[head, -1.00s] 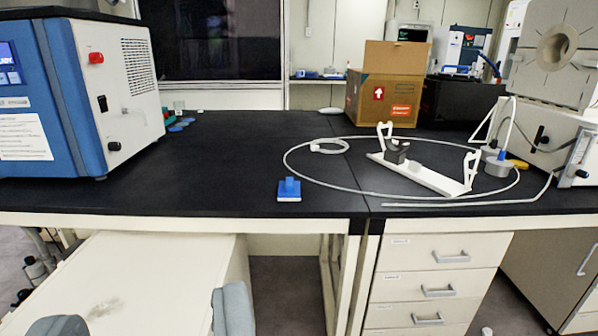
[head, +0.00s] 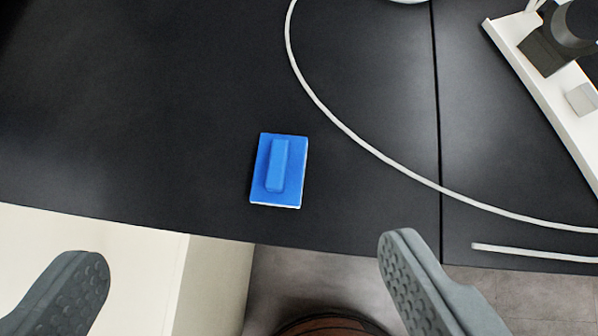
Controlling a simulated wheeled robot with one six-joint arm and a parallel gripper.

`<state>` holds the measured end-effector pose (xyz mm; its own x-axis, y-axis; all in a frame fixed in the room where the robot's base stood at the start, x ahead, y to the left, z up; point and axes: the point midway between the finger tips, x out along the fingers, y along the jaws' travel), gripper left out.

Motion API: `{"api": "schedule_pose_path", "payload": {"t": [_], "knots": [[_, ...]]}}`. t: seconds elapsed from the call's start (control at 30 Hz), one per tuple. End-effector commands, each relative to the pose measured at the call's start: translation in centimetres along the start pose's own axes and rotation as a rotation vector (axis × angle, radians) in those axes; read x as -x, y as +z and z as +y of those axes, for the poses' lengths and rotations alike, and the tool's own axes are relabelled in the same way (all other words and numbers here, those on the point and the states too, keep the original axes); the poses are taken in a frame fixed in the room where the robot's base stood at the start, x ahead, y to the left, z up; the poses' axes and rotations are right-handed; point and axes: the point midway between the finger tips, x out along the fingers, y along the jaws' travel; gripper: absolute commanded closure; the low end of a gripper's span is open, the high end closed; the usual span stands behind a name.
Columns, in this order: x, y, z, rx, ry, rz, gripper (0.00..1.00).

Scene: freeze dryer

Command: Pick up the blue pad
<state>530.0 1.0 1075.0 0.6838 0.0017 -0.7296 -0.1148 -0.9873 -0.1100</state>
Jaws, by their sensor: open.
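The blue pad (head: 279,171) lies flat on the black bench top near its front edge. It is a small rectangle with a raised blue grip bar on top and a white underside showing at its rim. My gripper (head: 245,275) is open and empty, its two grey ridged fingers wide apart at the lower left and lower right of the view. The pad appears between and beyond the fingers, apart from both.
A white tube (head: 370,148) curves over the bench (head: 140,110) to the right of the pad. A white stand (head: 540,85) with a dark part sits at the upper right. A seam splits the bench top. The bench left of the pad is clear.

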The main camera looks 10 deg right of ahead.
Motion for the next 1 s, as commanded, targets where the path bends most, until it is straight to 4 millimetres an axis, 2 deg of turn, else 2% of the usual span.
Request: {"api": "schedule_pose_path", "payload": {"t": [0.1, 0.5, 0.67, 0.83, 1.0], "knots": [[-2.6, -1.0, -0.2, -0.025, 0.022, -0.129, 0.15], [-9.8, -3.1, -0.6, -0.111, 0.121, -0.547, 0.15], [-11.7, -3.5, -0.7, -0.134, 0.156, -0.663, 0.15], [-12.6, -3.7, -0.7, -0.146, 0.175, -0.723, 0.15], [-13.8, -2.7, -0.6, -0.149, 0.18, -0.737, 0.15]]}}
